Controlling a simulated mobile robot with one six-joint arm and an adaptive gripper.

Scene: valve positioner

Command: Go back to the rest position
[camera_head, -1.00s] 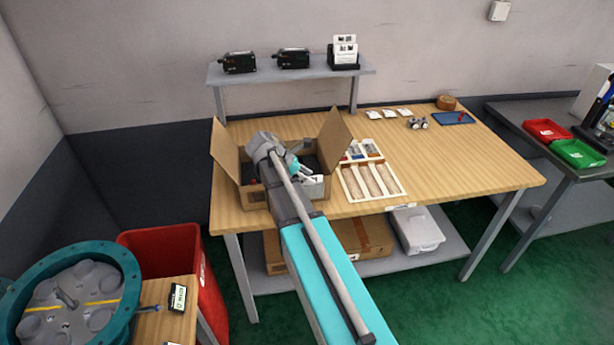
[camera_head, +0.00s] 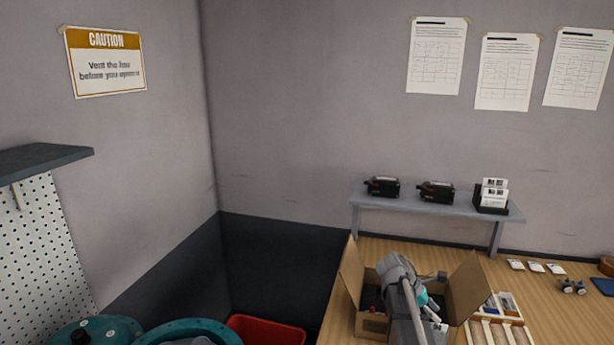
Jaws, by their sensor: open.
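My arm reaches in from the bottom of the head view to the open cardboard box (camera_head: 372,325) on the wooden workbench. My gripper (camera_head: 433,308), beyond a grey wrist joint and a small teal part, is at the box opening, small and partly hidden. It is open. Whether its fingertips touch anything in the box cannot be made out. The box flaps stand up on the left and right of the wrist. Some dark and red contents show inside the box.
A raised shelf (camera_head: 455,206) behind the box carries two black devices and a card holder (camera_head: 491,196). A partitioned wooden tray (camera_head: 497,333) lies right of the box. A red bin (camera_head: 265,331) and teal round parts (camera_head: 97,330) are lower left. Space above the bench is clear.

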